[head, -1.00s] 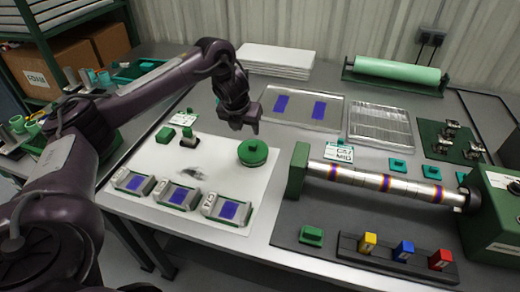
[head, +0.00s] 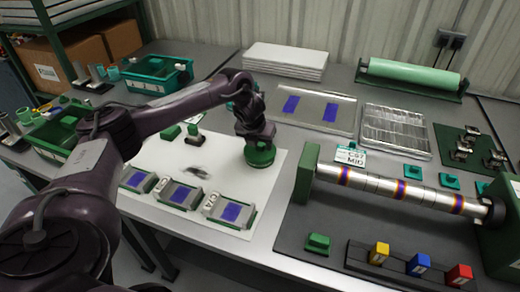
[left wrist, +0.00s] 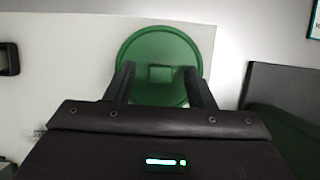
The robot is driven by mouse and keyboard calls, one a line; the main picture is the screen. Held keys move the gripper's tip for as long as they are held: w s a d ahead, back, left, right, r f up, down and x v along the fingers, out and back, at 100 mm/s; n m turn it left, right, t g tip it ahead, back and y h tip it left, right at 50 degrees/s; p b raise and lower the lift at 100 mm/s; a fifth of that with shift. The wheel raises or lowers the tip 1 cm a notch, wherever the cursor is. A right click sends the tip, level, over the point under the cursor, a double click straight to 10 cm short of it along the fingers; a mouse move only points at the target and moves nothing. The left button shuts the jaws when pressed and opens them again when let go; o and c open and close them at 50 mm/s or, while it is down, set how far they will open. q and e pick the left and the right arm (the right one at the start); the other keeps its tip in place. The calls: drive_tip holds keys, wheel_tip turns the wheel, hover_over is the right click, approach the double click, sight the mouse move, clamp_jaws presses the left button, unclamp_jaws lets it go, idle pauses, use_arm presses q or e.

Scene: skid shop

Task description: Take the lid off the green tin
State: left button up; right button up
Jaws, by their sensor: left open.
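The round green tin (head: 260,158) stands on the white sheet on the bench in the head view. Its green lid (left wrist: 160,45) shows from above in the left wrist view, with a square knob (left wrist: 160,73) at its middle. My left gripper (head: 257,143) is directly over the tin, pointing down. In the left wrist view its two fingers (left wrist: 160,80) are apart, one on each side of the knob, with a gap to it. The lid sits on the tin. The tin's upper part is partly hidden by the gripper in the head view. My right gripper is not in view.
Several grey-and-green boxes with blue tops (head: 182,195) line the front of the white sheet (head: 165,155). A small green block with a dark knob (head: 195,133) stands behind left. To the right is a green-ended roller (head: 390,187). A clear tray (head: 312,108) lies behind.

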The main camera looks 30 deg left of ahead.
use_arm(q)
drive_tip(key=shift+f, duration=0.1)
drive_tip(key=c, duration=1.1)
drive_tip(key=shift+o, duration=0.2)
